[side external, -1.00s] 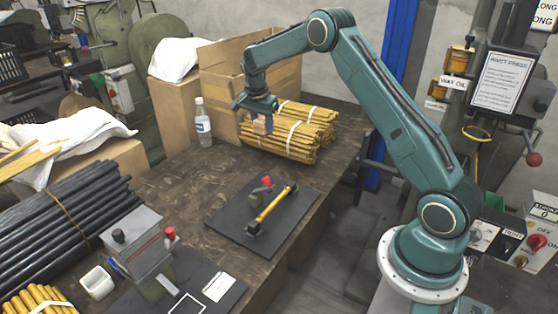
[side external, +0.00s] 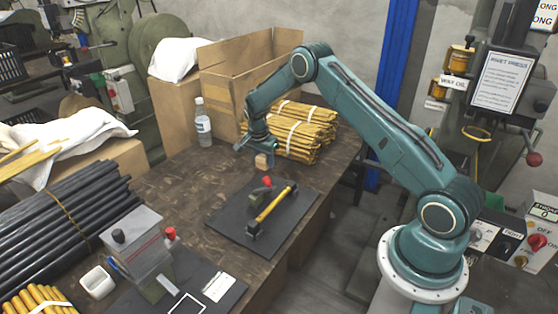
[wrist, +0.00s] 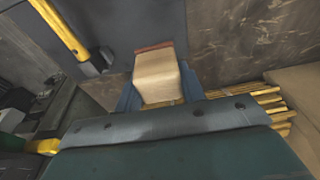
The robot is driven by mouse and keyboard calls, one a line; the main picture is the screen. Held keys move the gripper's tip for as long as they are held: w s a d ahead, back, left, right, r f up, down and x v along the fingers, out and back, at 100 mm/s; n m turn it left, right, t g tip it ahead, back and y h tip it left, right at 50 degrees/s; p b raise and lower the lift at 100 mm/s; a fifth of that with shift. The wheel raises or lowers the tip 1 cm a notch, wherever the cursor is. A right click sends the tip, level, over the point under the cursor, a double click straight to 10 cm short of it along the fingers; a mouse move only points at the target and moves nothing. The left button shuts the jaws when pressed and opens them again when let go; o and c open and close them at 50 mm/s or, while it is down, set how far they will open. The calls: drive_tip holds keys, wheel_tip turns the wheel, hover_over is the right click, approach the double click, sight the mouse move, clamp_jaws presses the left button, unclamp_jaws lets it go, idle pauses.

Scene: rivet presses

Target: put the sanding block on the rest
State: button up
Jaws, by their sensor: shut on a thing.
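The sanding block (side external: 262,161) is a small pale wooden block, held between the fingers of my gripper (side external: 258,152). In the wrist view the block (wrist: 158,75) shows a reddish-brown strip along its far edge, with a blue-grey finger on either side. It is above the table, just behind the dark mat (side external: 228,222) in the side view. On that mat are a red-knobbed clamp (side external: 267,182) and a yellow-handled tool (side external: 274,205). I cannot tell for sure which thing is the rest; a white outlined square (side external: 187,303) lies on another dark mat at the front.
Bundles of yellow rods (side external: 290,140) lie behind my gripper, by an open cardboard box (side external: 240,80). A water bottle (side external: 203,122) stands to the left. The table between is mostly clear.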

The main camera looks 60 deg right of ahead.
sight(261, 158)
drive_tip(key=shift+x, duration=0.95)
drive_tip(key=shift+a, duration=0.15)
drive_tip(key=shift+a+x, duration=0.2)
drive_tip(key=shift+x, duration=0.85)
drive_tip(key=shift+a+x, duration=0.25)
drive_tip(key=shift+x, duration=0.8)
drive_tip(key=shift+f, duration=0.15)
drive_tip(key=o, duration=1.3)
drive_tip(key=v, duration=1.2)
